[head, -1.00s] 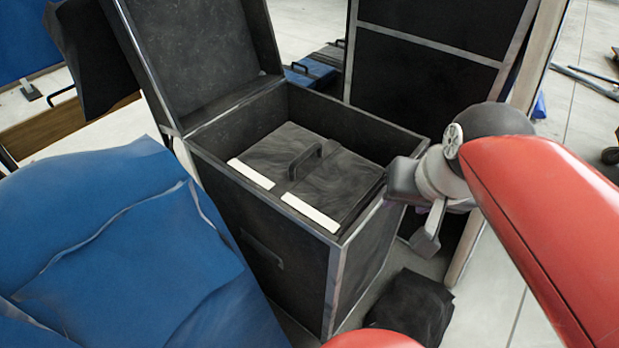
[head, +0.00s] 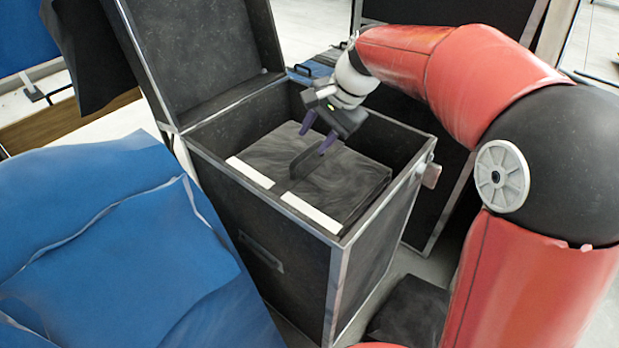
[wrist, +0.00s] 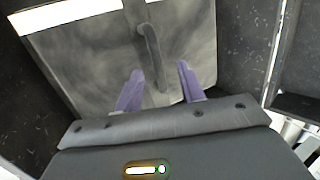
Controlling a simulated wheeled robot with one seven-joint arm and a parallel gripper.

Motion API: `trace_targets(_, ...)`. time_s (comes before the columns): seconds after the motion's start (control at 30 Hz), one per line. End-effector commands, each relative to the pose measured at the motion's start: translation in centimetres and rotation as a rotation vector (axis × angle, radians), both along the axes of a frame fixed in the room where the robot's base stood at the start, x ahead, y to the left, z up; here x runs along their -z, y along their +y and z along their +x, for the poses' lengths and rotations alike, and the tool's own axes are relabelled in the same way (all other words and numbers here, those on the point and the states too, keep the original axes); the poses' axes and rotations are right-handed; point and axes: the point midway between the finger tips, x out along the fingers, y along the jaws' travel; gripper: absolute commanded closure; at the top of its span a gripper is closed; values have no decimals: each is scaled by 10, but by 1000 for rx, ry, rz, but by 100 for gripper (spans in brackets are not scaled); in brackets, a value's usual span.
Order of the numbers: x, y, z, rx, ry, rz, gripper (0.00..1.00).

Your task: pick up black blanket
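The black blanket (head: 345,185) lies as a flat block inside the open black case (head: 290,245). It has an upright black strap handle (head: 303,160) in its middle and two white strips along its near edge. The blanket (wrist: 75,55) and its handle (wrist: 150,48) also show in the wrist view. My gripper (head: 317,134) is over the blanket at the handle's far end, pointing down. Its two purple fingers are open and apart. In the wrist view the handle's lower end lies between the fingertips (wrist: 158,68). I cannot tell whether they touch it.
The case walls stand around the blanket, and its raised lid (head: 205,60) is at the back left. A blue cover (head: 100,240) fills the left front. Folded black cloth (head: 410,312) lies on the floor at the right. Another black case (head: 425,205) stands behind my arm.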

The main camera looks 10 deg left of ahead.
Motion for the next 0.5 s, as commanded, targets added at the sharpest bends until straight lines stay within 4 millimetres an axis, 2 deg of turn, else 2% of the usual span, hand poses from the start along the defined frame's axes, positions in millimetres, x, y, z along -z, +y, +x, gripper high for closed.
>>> trace_targets(0.3,43,14,4,-3,1,-2,61)
trace_targets(0.5,54,19,5,-1,-1,-1,61)
